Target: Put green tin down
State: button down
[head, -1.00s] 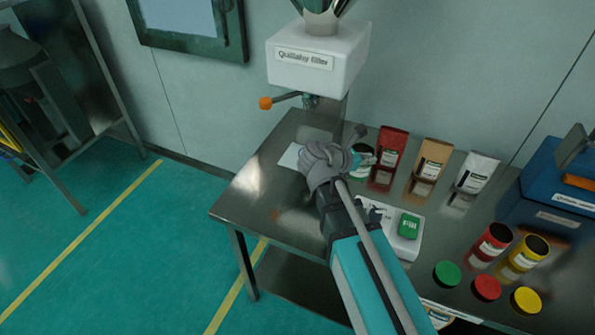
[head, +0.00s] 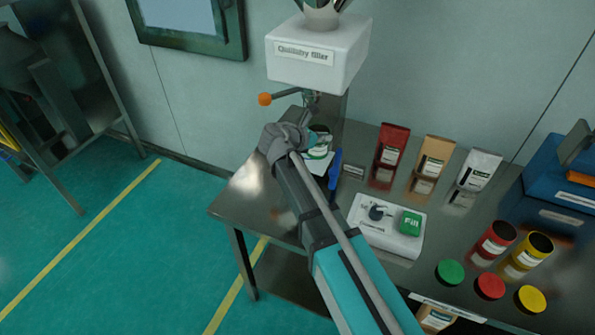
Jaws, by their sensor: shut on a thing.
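The green tin (head: 319,151), with a pale label, is partly hidden behind my wrist. It is upright below the filler's spout, at the back left of the steel table. My gripper (head: 316,140) is shut on it, its fingers mostly hidden. I cannot tell whether the tin's base touches the table or the pale square under the spout.
The filler (head: 303,60) overhangs the tin, with an orange-knobbed lever (head: 265,99) at its left. A blue upright object (head: 335,168) stands close right of the tin. A control box (head: 388,240), bags (head: 436,158), open tins (head: 493,240) and lids (head: 489,286) occupy the right.

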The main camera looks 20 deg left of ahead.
jog(key=w+a, duration=0.1)
jog(key=a, duration=0.5)
jog(key=shift+w+a+f+n, duration=0.3)
jog(key=shift+w+f+n, duration=0.05)
jog(key=shift+f+n, duration=0.05)
jog(key=shift+b, duration=0.35)
notch_tip(320, 180, down, 6)
jog(key=b, duration=0.6)
jog(key=shift+f, duration=0.15)
jog(key=shift+f+b, duration=1.9)
jog(key=shift+b, duration=0.05)
jog(key=shift+f, duration=0.15)
jog(key=c, duration=0.8)
grip_release()
